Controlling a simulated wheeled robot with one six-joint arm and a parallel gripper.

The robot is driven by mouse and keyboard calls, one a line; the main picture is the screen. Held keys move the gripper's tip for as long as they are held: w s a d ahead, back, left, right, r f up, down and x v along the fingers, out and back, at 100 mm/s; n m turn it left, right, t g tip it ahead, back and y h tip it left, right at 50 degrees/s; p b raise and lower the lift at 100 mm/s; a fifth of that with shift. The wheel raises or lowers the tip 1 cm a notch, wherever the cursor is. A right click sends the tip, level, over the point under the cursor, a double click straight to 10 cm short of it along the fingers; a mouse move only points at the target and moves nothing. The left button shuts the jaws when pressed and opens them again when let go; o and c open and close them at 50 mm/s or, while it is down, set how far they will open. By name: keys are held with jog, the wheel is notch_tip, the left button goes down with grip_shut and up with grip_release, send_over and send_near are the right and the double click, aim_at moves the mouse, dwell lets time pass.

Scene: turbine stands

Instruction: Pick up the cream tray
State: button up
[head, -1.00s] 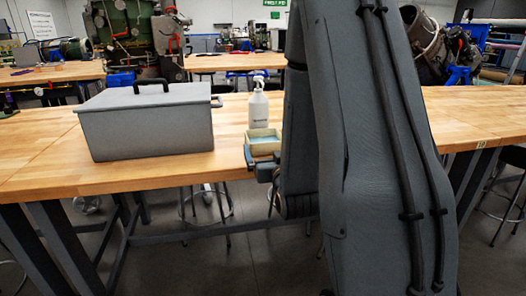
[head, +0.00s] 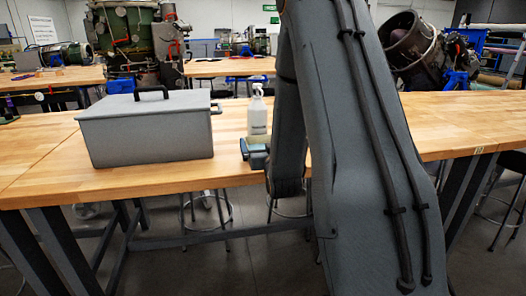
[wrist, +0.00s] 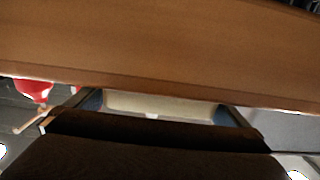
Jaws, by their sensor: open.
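The cream tray (wrist: 172,106) shows in the wrist view as a pale strip between my two fingers, below the wooden table edge in the picture. In the head view the tray is hidden behind my gripper (head: 256,153) and arm. My gripper, also in the wrist view (wrist: 160,100), is open, with one finger at each side of the pale strip. I cannot tell whether the fingers touch the tray. The gripper is at the front edge of the wooden table.
A white spray bottle (head: 257,116) stands just behind my gripper. A large grey lidded box (head: 150,135) stands to the left on the wooden table (head: 40,146). The table is clear to the right of my arm. Stools stand under it.

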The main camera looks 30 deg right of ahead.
jog(key=c, duration=1.2)
jog(key=shift+r, duration=0.1)
notch_tip(320, 180, up, 28)
jog(key=shift+b, duration=0.45)
